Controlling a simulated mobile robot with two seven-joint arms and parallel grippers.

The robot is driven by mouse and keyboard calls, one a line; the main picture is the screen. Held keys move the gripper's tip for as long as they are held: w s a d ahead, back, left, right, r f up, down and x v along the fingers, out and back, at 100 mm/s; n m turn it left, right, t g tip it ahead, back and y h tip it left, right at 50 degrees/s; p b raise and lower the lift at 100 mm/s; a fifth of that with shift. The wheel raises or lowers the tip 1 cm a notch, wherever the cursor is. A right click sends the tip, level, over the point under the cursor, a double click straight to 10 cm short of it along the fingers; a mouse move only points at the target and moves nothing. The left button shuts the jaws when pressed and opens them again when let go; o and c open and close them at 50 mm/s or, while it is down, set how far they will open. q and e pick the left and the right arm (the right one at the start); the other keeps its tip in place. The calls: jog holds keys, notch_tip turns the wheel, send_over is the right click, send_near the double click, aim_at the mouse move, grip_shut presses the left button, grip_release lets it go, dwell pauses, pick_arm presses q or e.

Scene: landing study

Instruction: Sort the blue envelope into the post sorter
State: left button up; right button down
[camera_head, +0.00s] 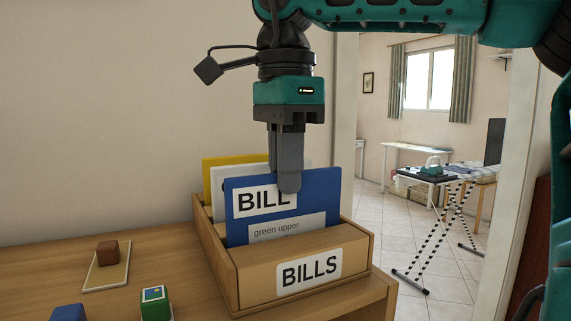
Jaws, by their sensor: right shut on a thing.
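The blue envelope (315,205) stands nearly upright in the wooden post sorter (255,285), just behind its front wall. The envelope carries a white label reading "BILL", partly covered by my finger, and a paler panel reading "green upper". Its lower edge is hidden behind the front wall, so I cannot tell whether it touches the bottom. The front wall has a white tag reading "BILLS". My right gripper (288,188) points down from above and is shut on the envelope's top edge. My left gripper is not in view.
Behind the blue envelope, a white card (218,185) and a yellow card (222,162) stand in the sorter. On the desk at left are a brown block (108,247) on a small board, a green block (154,306) and a blue object (68,313). A doorway opens at right.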

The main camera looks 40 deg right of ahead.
jog(key=c, duration=0.9)
grip_release()
jog(key=shift+o, duration=0.2)
notch_tip(320, 180, up, 3)
jog(key=p, duration=0.3)
jog(key=shift+r, duration=0.1)
jog(key=shift+r+p, duration=0.35)
jog(key=shift+r, duration=0.95)
notch_tip(320, 180, up, 5)
jog(key=shift+r, duration=0.1)
jog(key=shift+s, duration=0.1)
